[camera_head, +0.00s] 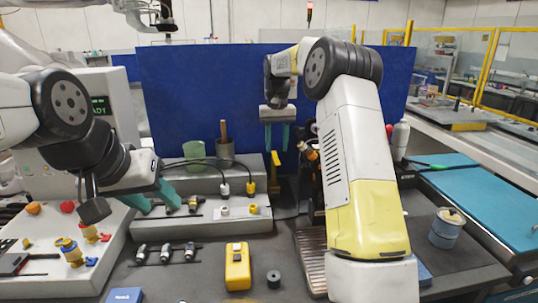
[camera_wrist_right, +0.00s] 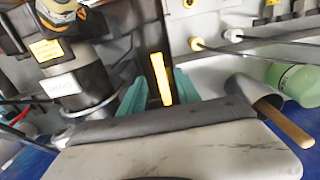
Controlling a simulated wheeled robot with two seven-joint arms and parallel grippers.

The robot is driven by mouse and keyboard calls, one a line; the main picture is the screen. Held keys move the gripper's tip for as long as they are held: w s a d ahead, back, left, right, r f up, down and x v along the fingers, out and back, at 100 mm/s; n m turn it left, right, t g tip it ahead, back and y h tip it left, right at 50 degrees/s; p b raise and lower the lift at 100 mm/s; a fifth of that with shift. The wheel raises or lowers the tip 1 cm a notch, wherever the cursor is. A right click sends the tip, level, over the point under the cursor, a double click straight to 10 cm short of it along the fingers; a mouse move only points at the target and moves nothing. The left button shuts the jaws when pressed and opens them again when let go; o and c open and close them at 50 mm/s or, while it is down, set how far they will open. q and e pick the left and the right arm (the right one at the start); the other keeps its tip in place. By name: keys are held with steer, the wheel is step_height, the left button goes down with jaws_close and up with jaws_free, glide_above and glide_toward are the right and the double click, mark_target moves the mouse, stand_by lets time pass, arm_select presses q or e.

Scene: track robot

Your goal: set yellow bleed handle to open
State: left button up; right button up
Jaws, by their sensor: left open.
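The yellow bleed handle (camera_head: 276,173) is a narrow upright yellow bar at the back, just right of the grey console. In the right wrist view the handle (camera_wrist_right: 161,78) shows between the two teal fingers of my right gripper (camera_wrist_right: 159,90), with gaps on both sides. In the head view my right gripper (camera_head: 277,149) points down just above the handle, open. My left gripper (camera_head: 155,199) is open with nothing seen between its fingers, above the left part of the bench near small metal fittings (camera_head: 192,204). The handle's base is hard to see.
A dark machine (camera_head: 310,160) stands close to the right of the handle. The grey console (camera_head: 200,182) carries cables, a green cylinder (camera_head: 196,150) and a metal cup (camera_head: 224,152).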

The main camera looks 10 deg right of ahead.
mark_target(277, 160)
steer(key=shift+f, duration=1.95)
jaws_close()
